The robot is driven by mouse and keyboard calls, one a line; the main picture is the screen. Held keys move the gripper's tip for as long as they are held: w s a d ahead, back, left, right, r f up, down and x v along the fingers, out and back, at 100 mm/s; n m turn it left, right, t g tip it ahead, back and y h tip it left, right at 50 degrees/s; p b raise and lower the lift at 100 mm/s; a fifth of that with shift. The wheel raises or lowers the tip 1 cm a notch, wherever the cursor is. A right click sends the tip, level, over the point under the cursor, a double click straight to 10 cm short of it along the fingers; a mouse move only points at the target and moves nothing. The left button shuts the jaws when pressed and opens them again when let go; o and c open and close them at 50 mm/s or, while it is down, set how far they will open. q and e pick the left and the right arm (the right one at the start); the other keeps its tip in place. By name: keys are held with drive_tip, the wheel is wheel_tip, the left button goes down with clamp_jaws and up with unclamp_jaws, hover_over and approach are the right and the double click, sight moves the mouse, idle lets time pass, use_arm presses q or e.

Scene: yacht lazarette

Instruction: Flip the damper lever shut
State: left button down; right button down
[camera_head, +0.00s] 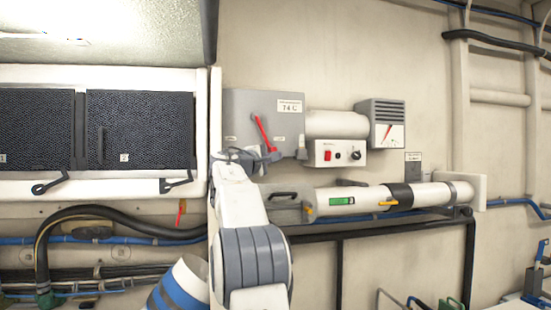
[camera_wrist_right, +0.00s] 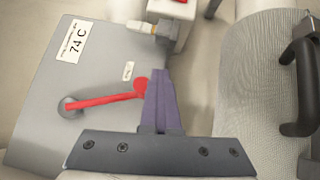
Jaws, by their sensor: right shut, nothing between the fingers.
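The red damper lever (camera_head: 263,133) is on a grey box (camera_head: 236,108) labelled "74 C". In the head view it slants from a pivot at the upper left down to the right. In the right wrist view the lever (camera_wrist_right: 105,99) runs from its round pivot to a red knob beside the fingertips. My right gripper (camera_head: 270,154) is shut and empty at the lever's lower end. In the right wrist view its fingers (camera_wrist_right: 158,85) are together, right against or very near the knob; I cannot tell if they touch. My left gripper is not in view.
A control box with a red switch (camera_head: 328,155) and a gauge unit (camera_head: 386,124) are right of the grey box. Below runs a white pipe (camera_head: 370,197) with green and orange parts. Dark-panelled lockers (camera_head: 140,130) are at left. A black handle (camera_wrist_right: 300,85) shows in the wrist view.

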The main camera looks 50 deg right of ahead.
drive_tip(key=shift+a+r, duration=0.1)
drive_tip(key=shift+a, duration=0.15)
drive_tip(key=s+a+f+b, duration=0.1)
drive_tip(key=a+b, duration=0.4)
drive_tip(key=a, duration=0.4)
drive_tip(key=shift+s+a, duration=0.25)
drive_tip(key=shift+a, duration=0.15)
drive_tip(key=shift+f, duration=0.1)
